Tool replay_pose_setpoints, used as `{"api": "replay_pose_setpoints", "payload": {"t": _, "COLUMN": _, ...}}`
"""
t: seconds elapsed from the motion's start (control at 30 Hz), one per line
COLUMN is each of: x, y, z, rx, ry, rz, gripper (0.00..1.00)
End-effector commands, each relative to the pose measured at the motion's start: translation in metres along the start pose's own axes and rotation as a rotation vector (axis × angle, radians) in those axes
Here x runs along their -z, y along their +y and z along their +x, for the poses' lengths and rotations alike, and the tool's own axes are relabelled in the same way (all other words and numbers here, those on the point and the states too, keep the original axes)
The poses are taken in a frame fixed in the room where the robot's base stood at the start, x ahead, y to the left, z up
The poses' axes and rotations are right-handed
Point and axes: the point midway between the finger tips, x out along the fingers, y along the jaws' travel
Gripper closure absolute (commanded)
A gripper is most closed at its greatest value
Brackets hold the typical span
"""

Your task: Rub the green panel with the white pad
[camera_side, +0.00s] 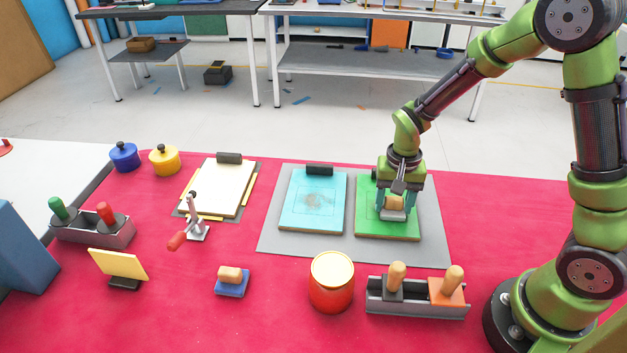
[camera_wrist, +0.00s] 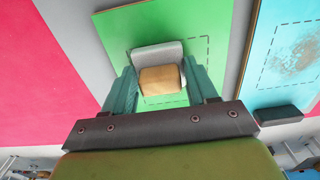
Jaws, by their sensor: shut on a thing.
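The green panel (camera_side: 374,222) lies flat on a grey mat at the right of the work area, with a dashed outline that also shows in the wrist view (camera_wrist: 215,28). My gripper (camera_side: 396,204) is over the panel's right part, pointing down. It is shut on the wooden block handle (camera_wrist: 161,79) of the white pad (camera_side: 393,214). In the wrist view the white pad (camera_wrist: 157,53) lies inside the dashed outline area. I cannot tell whether its underside touches the panel. No smudge shows on the visible part of the green panel.
A blue panel (camera_side: 312,213) with a dark smudge lies left of the green one on the grey mat (camera_side: 273,240). A red jar (camera_side: 331,290), a blue pad with handle (camera_side: 231,284) and a tray of stamps (camera_side: 418,309) stand in front. Red cloth between them is clear.

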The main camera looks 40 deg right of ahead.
Motion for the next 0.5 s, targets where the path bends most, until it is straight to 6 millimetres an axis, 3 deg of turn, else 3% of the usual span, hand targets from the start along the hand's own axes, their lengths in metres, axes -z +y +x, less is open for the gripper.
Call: {"api": "replay_pose_setpoints", "payload": {"t": 0.5, "x": 0.048, "y": 0.001, "z": 0.0, "rx": 0.0, "ry": 0.001, "rz": 0.002, "gripper": 0.71}}
